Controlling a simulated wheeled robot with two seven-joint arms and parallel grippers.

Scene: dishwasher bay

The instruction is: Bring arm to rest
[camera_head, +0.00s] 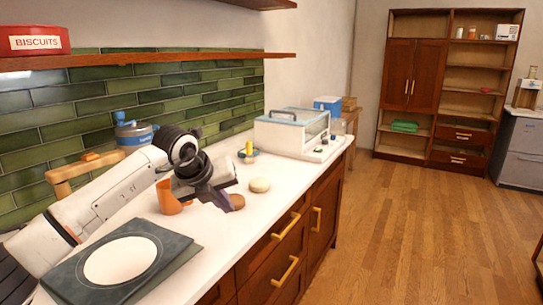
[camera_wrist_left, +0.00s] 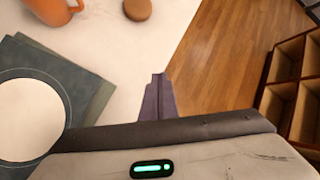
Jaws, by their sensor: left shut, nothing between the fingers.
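My left arm reaches in from the left over the white counter (camera_head: 200,253). Its left gripper (camera_head: 221,197) is above the counter near the front edge, with its fingers shut and nothing between them. In the left wrist view the shut fingers (camera_wrist_left: 158,97) show in front of the counter edge and the wood floor. An orange mug (camera_head: 168,199) stands just behind the gripper, partly hidden by it. A brown round item (camera_head: 238,202) lies beside the fingertips; whether they touch is unclear. My right gripper is out of view.
A dark slab with a white disc (camera_head: 120,262) lies at the near left. A pale round item (camera_head: 260,185), a blue-topped pot (camera_head: 135,132) and a clear-sided box (camera_head: 292,131) stand farther along. A wooden shelf (camera_head: 150,59) hangs above. The floor (camera_head: 410,230) right of the cabinets is clear.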

